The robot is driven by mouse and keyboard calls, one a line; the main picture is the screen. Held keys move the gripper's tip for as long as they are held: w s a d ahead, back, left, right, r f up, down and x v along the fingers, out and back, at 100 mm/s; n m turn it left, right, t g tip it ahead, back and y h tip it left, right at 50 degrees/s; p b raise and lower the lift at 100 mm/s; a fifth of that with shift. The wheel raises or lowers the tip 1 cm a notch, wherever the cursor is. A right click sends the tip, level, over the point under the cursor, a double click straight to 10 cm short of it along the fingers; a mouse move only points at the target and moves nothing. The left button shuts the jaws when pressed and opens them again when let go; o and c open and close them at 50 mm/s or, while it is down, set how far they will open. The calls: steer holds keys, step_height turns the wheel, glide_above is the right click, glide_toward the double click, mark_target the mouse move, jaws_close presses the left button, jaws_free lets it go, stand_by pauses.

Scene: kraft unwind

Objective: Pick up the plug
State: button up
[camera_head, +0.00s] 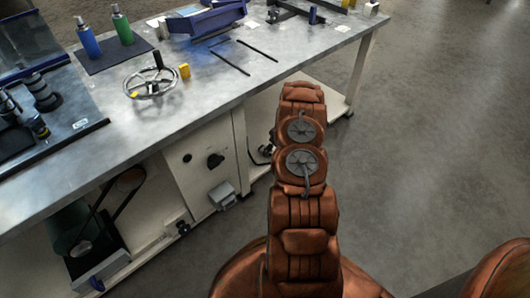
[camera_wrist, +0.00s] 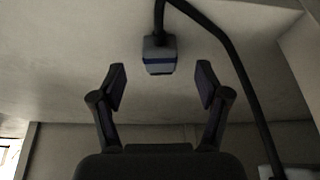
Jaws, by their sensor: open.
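A plug (camera_wrist: 160,56), a small grey block with a blue band, shows in the upper middle of the wrist view. A thick black cable (camera_wrist: 222,40) runs from its top and bends down to the right. My gripper (camera_wrist: 161,86) is open and empty, with its two dark fingers spread left and right. The plug lies beyond the fingertips, roughly in line with the gap between them, and the fingers do not appear to touch it. In the head view I cannot make out the plug or my gripper clearly; my copper-coloured arm reaches towards the bench's end.
The metal bench (camera_head: 210,105) holds a handwheel (camera_head: 150,82), a green bottle (camera_head: 122,27), a blue bottle (camera_head: 88,40) and a blue tray (camera_head: 205,20). A lower shelf (camera_head: 325,108) lies under its right end. Open floor (camera_head: 440,130) lies to the right.

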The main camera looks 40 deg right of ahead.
steer(key=b+x, duration=0.2)
steer(key=x, duration=0.3)
steer(key=shift+w+r, duration=0.1)
steer(key=shift+w, duration=0.05)
steer(key=shift+c, duration=0.4)
steer(key=c, duration=1.2)
steer(key=shift+c, duration=0.2)
